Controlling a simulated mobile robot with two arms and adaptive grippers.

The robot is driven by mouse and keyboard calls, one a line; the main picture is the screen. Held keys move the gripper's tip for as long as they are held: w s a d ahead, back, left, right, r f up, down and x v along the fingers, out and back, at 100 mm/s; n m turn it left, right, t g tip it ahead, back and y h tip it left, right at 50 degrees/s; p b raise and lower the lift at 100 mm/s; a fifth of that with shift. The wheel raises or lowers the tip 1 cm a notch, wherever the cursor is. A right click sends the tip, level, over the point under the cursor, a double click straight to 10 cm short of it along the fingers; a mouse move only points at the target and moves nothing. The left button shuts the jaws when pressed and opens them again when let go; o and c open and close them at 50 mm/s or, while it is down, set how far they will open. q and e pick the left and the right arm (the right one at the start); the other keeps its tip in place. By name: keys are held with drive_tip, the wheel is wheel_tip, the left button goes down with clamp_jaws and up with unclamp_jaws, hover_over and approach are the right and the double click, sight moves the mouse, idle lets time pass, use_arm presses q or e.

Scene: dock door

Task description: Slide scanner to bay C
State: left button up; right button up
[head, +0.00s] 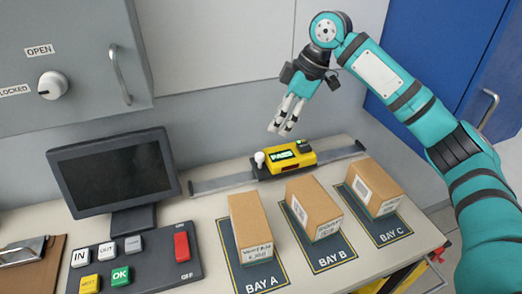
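The yellow scanner (289,160) sits on a metal rail (221,183) at the back of the counter, behind the gap between the bay A and bay B boxes. It has a white round knob at its left end and a lit green display that seems to read PASS. The bay C mat (391,236) is at the right, with a box on it. My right gripper (279,131) hangs just above and behind the scanner, apart from it and empty. Its fingertips look close together, and the gap is unclear. My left gripper is not in view.
Cardboard boxes stand on bay A (250,222), bay B (313,206) and bay C (374,187), in front of the rail. A monitor (113,174) and a button panel (135,264) are at left. A grey cabinet (75,50) hangs above. The rail right of the scanner looks clear.

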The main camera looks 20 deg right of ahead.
sight(261, 154)
drive_tip(key=p+x, duration=0.1)
drive_tip(key=x, duration=1)
drive_tip(key=shift+w+a+f, duration=0.15)
drive_tip(key=shift+w+f, duration=0.1)
drive_tip(key=shift+f, duration=0.1)
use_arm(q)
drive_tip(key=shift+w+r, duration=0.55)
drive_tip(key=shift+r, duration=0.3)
use_arm(e)
drive_tip(key=shift+c, duration=0.2)
clamp_jaws()
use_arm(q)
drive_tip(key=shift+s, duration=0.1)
